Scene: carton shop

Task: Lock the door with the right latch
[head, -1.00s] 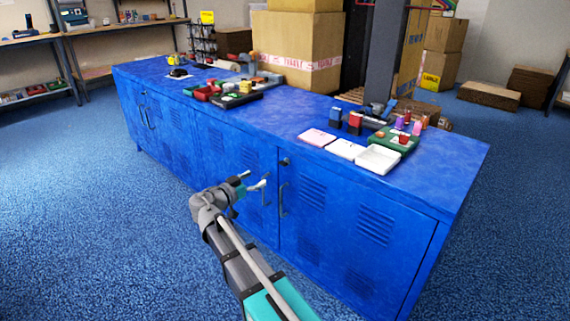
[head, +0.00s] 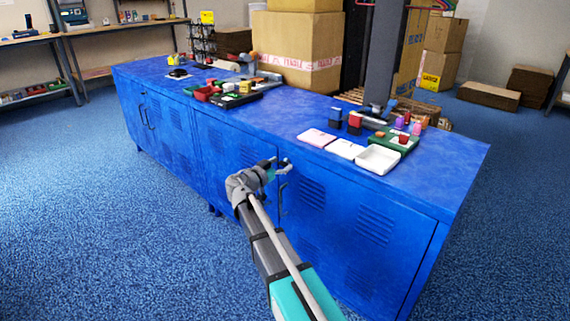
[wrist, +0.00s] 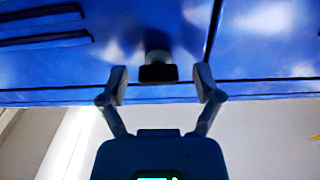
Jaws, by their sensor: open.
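The blue cabinet's right door (head: 335,225) looks flush with the front in the head view. The right latch (wrist: 157,70), a small dark knob on a grey collar, shows on the blue door face in the wrist view, near a door seam. My gripper (head: 277,166) is at the top corner of this door in the head view and covers most of the latch there. In the wrist view my gripper (wrist: 161,82) is open, with one finger on each side of the knob. A gap shows between the knob and each finger.
The door's handle (head: 283,199) is just below my gripper, partly behind my arm. Blue carpet (head: 110,230) in front is clear.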

